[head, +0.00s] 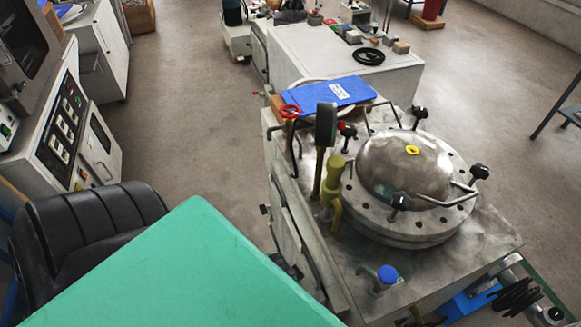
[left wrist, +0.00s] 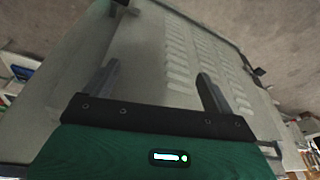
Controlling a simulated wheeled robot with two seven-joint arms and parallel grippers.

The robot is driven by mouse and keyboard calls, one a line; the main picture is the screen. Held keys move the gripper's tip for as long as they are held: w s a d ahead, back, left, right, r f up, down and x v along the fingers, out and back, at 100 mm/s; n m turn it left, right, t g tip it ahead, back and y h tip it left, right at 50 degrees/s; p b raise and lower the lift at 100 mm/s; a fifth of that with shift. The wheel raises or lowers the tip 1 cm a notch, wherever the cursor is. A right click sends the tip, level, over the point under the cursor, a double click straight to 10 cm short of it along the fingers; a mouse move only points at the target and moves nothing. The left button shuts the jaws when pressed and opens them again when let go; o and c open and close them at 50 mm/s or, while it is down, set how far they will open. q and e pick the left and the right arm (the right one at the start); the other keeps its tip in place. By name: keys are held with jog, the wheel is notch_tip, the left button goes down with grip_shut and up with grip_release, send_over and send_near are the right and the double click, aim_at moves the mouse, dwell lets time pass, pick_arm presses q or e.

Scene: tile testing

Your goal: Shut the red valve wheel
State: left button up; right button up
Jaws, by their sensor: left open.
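The red valve wheel (head: 290,111) is a small red ring at the back left corner of the metal test vessel's bench, just left of a blue folder. It is small in the head view, and I cannot tell how far it is turned. My left gripper (left wrist: 157,82) is open and empty in the left wrist view, its two dark fingers apart in front of a pale grey panel with rows of vent slots (left wrist: 185,60). The wheel does not show in that view. Neither gripper shows in the head view.
The domed steel vessel (head: 405,165) has black knobs and bent handles around it. A dark upright gauge (head: 326,124) and a yellow-green valve (head: 335,170) stand near the wheel. The blue folder (head: 330,95) lies behind.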

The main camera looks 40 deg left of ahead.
pick_arm(q)
notch_tip(320, 180, up, 4)
jog(key=a+b, duration=0.1)
jog(key=b, duration=0.1)
jog(key=m+t+y, duration=1)
jog(key=m+t, duration=0.2)
jog(key=m, duration=1.5)
send_near(292, 105)
jog(key=x, duration=0.4)
jog(key=f+b+x, duration=0.1)
jog(key=x, duration=0.2)
jog(key=shift+a, duration=0.1)
jog(key=shift+x, duration=0.75)
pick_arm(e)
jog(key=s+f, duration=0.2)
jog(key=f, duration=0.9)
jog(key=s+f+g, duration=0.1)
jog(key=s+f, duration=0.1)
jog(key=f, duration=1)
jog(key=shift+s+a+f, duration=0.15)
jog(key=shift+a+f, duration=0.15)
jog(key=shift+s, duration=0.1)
pick_arm(q)
jog(key=c, duration=1)
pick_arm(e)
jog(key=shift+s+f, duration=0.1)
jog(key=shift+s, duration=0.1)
